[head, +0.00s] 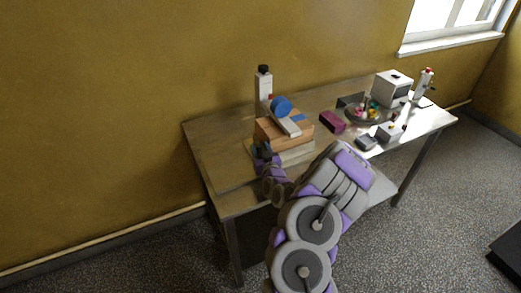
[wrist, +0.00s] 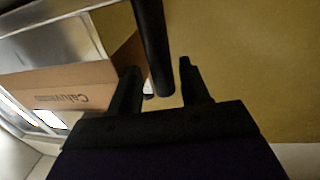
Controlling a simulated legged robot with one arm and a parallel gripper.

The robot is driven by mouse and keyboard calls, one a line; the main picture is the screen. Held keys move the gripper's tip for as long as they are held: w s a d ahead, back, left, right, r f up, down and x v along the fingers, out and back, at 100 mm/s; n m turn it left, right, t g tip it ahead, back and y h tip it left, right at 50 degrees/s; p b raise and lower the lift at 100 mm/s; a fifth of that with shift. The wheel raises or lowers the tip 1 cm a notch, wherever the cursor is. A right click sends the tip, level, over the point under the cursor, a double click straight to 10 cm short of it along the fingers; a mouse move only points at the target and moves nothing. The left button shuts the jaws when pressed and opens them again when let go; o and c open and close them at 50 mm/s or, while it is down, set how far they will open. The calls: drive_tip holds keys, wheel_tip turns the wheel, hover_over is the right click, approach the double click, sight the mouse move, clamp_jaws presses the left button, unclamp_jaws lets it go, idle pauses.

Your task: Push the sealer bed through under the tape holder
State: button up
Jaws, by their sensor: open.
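The carton sealer stands on the left part of the table. Its tape holder (head: 290,125) is a pale arm with a blue tape roll (head: 282,105), over a brown carton (head: 270,132). The pale sealer bed (head: 298,154) lies under the carton. The carton, with printed lettering, also shows at the left of the wrist view (wrist: 75,88). My gripper (head: 262,153) is at the near left side of the carton. In the wrist view my gripper (wrist: 158,70) is open, with a dark bar (wrist: 153,40) reaching between its fingers; I cannot tell whether they touch it.
The table's left end is clear. A wall stands behind.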

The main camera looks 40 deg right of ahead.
drive_tip(key=shift+w+a+r, duration=0.1)
drive_tip(key=shift+w+a, duration=0.25)
drive_tip(key=shift+d, duration=0.15)
drive_tip(key=shift+d, duration=0.25)
drive_tip(key=shift+c, duration=1.1)
drive_tip(key=shift+a, duration=0.15)
clamp_jaws()
